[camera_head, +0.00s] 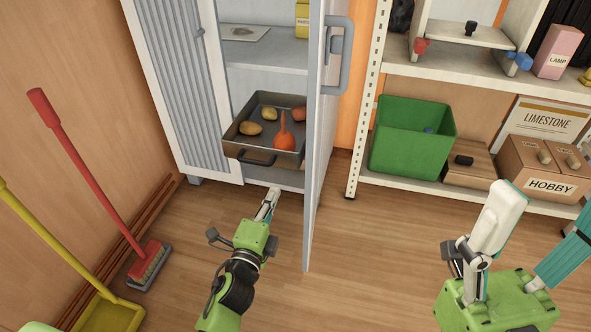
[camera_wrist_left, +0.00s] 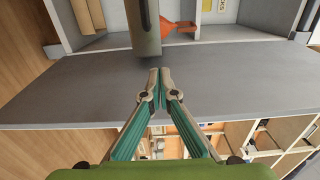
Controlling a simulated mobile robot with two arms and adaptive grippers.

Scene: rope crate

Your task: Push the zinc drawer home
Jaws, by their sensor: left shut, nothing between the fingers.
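The zinc drawer (camera_head: 238,142) is a dark grey tray-like drawer standing out of the grey cabinet, with a dark handle (camera_head: 257,158) on its front. It holds several potatoes and an orange funnel (camera_head: 284,140), which also shows in the wrist view (camera_wrist_left: 178,27). My left gripper (camera_head: 272,192) is shut and empty, just in front of and below the drawer front. In the wrist view its fingertips (camera_wrist_left: 160,72) meet over a grey surface; I cannot tell whether they touch it. My right gripper (camera_head: 545,205) is open and empty, at the lower right, away from the drawer.
The cabinet door (camera_head: 315,150) stands open right of the drawer, close to my left gripper. A shelf with a green crate (camera_head: 408,150) and a HOBBY box (camera_head: 545,183) stands at the right. A red broom (camera_head: 95,175) and a yellow dustpan (camera_head: 108,315) are at the left.

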